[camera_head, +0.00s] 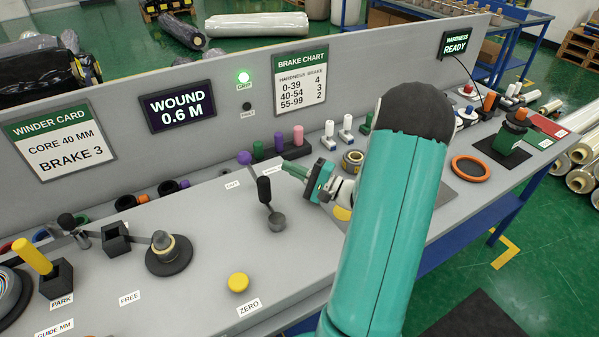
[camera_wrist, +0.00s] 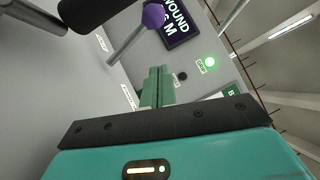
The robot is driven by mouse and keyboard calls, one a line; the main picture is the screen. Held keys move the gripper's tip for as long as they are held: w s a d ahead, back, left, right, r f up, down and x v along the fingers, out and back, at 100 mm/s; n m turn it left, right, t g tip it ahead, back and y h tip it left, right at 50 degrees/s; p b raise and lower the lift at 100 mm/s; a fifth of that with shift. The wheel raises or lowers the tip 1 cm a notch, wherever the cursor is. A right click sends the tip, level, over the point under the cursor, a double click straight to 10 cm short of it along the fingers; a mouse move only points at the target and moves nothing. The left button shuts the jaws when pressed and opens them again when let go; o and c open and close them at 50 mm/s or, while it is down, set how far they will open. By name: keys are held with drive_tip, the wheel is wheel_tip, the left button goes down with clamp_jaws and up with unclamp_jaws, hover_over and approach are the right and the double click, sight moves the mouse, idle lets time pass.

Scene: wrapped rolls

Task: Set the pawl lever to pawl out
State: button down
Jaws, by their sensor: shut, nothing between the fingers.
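The lever with a black grip (camera_head: 264,190) stands on a round grey base (camera_head: 277,222) on the bench, its grip tilted slightly left and back. A small label reading OUT (camera_head: 231,184) lies behind it to the left; another label (camera_head: 272,169), too small to read, lies behind it to the right. My gripper (camera_head: 287,168) is shut and empty, its green fingers behind and to the right of the black grip, apart from it. In the wrist view, the shut fingers (camera_wrist: 155,88) point towards the panel, and the black grip (camera_wrist: 92,10) shows at upper left.
A purple knob (camera_head: 244,158) on a rod stands behind the lever; it also shows in the wrist view (camera_wrist: 152,15). Coloured pegs (camera_head: 279,142) stand near the back panel. A yellow button (camera_head: 238,282) sits in front. A green GRIP light (camera_head: 243,77) is lit.

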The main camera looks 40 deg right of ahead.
sight(251, 169)
drive_tip(key=x, duration=0.5)
drive_tip(key=shift+a, duration=0.2)
drive_tip(key=shift+w+a+r, duration=0.1)
drive_tip(key=shift+a+r, duration=0.15)
drive_tip(key=shift+a, duration=0.25)
drive_tip(key=shift+w+a+r, duration=0.15)
drive_tip(key=shift+a+r, duration=0.05)
drive_tip(key=shift+a, duration=0.35)
drive_tip(key=shift+w+a+r, duration=0.1)
drive_tip(key=shift+w+a, duration=0.15)
drive_tip(key=shift+a, duration=0.15)
drive_tip(key=shift+w+a+n+g, duration=0.2)
drive_tip(key=shift+a+n+g, duration=0.4)
drive_tip(key=shift+a+n, duration=0.1)
